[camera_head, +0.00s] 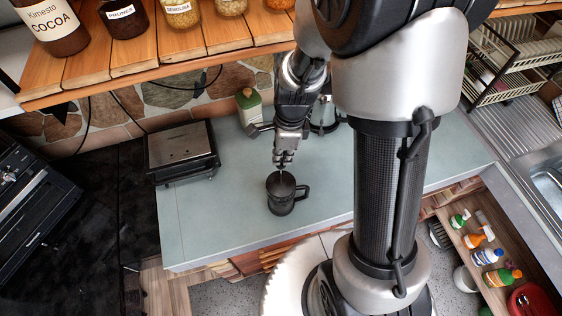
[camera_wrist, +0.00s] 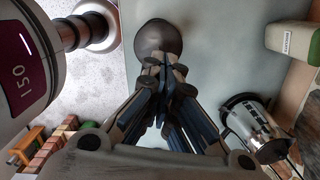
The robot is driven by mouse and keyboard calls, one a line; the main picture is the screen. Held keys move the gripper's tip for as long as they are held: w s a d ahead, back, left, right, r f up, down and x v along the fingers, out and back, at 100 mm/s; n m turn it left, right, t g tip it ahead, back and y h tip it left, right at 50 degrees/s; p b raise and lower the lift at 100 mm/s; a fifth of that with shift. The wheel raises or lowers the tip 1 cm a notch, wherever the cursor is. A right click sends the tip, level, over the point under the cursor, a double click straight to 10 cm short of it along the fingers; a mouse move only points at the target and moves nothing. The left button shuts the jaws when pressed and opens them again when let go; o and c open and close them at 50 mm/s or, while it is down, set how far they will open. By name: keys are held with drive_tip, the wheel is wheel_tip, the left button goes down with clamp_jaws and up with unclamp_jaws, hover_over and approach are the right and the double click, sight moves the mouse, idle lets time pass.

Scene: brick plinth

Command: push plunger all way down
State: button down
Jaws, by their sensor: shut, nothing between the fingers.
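I cannot tell whether the fingertips touch the stem.
A metal-and-glass vessel (camera_wrist: 250,118) stands close by, partly behind my arm in the head view. A wooden shelf with jars (camera_head: 180,12) overhangs behind. The counter's right side is clear.

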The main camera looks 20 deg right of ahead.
wheel_tip(320, 180, down, 10)
drive_tip(key=b, duration=0.7)
drive_tip(key=shift+r, duration=0.25)
drive_tip(key=shift+s+d+r+p, duration=0.1)
drive_tip(key=shift+d+r+p, duration=0.15)
drive_tip(key=shift+d+p, duration=0.2)
drive_tip(key=shift+s+d+r, duration=0.15)
drive_tip(key=shift+d+r, duration=0.05)
drive_tip(key=shift+d, duration=0.35)
drive_tip(key=shift+s+d+r, duration=0.15)
drive_tip(key=shift+d, duration=0.4)
drive_tip(key=shift+a, duration=0.1)
drive_tip(key=shift+w+r, duration=0.1)
drive_tip(key=shift+r, duration=0.25)
wheel_tip(320, 180, up, 11)
drive_tip(key=d, duration=0.1)
drive_tip(key=shift+s, duration=0.25)
